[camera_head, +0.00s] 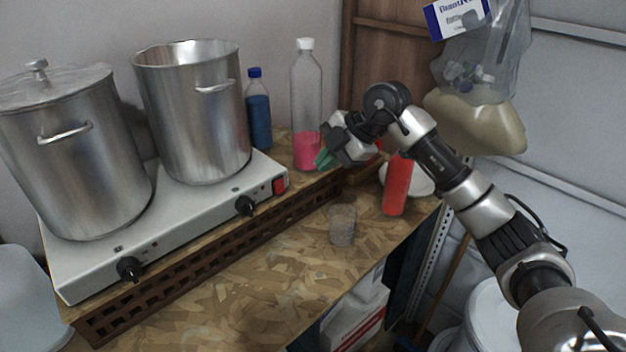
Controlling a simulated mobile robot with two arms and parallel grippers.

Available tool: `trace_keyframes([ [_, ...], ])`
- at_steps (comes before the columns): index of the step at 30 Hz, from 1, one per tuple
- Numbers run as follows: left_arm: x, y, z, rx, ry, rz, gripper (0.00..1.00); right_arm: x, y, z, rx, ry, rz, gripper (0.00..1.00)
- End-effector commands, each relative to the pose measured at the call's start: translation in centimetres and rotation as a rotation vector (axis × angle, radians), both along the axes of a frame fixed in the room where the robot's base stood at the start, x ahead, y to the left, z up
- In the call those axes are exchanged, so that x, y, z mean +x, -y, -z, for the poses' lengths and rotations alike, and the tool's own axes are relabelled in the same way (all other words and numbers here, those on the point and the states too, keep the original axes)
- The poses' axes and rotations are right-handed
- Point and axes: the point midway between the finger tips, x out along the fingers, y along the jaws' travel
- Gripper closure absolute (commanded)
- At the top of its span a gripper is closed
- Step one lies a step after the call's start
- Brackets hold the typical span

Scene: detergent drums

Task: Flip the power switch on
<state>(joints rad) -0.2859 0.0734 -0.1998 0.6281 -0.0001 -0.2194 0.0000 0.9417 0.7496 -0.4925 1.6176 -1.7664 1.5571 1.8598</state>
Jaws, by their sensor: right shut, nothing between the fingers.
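The power switch (280,186) is a small red rocker on the right end of the front face of the white hot plate (90,264). I cannot tell which way the rocker is tipped. My right gripper (322,160) is shut and empty, with greenish fingertips pointing left. It is up and to the right of the switch, apart from it, close to the clear bottle with pink liquid. My left gripper is not in view.
Two steel pots stand on the hot plate, one lidded (75,160) and one open (190,115). A clear bottle with pink liquid (306,105), a blue bottle (258,110), a glass (342,224) and a red cylinder (397,187) stand nearby. The wooden bench (235,315) has free room in front.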

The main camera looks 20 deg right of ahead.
Motion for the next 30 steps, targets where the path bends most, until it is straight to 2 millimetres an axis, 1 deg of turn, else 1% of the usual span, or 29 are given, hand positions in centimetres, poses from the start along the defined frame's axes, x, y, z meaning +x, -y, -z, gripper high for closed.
trace_keyframes([
  [1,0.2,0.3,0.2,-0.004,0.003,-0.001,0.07,-0.1,0.3,-0.3,-0.001,0.003,0.001,1.00],
  [3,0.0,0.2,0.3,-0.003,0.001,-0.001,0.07,-0.3,0.4,-0.7,-0.001,0.001,0.000,1.00],
  [10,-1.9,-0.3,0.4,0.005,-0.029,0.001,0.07,-0.4,0.5,-0.9,0.000,0.000,0.000,1.00],
  [14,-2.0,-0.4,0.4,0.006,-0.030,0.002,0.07,-0.3,0.5,-0.9,0.000,0.000,0.000,1.00],
  [17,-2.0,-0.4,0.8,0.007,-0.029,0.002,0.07,-0.3,0.3,-0.8,-0.008,0.000,-0.005,1.00],
  [20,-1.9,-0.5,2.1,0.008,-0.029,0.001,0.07,-0.2,-0.4,-0.5,-0.038,-0.001,-0.018,1.00],
  [27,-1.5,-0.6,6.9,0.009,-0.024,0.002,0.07,-0.2,-2.9,0.0,-0.213,-0.015,-0.053,1.00],
  [30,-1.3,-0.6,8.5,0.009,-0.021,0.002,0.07,-0.3,-3.4,-0.1,-0.296,-0.020,-0.049,1.00],
])
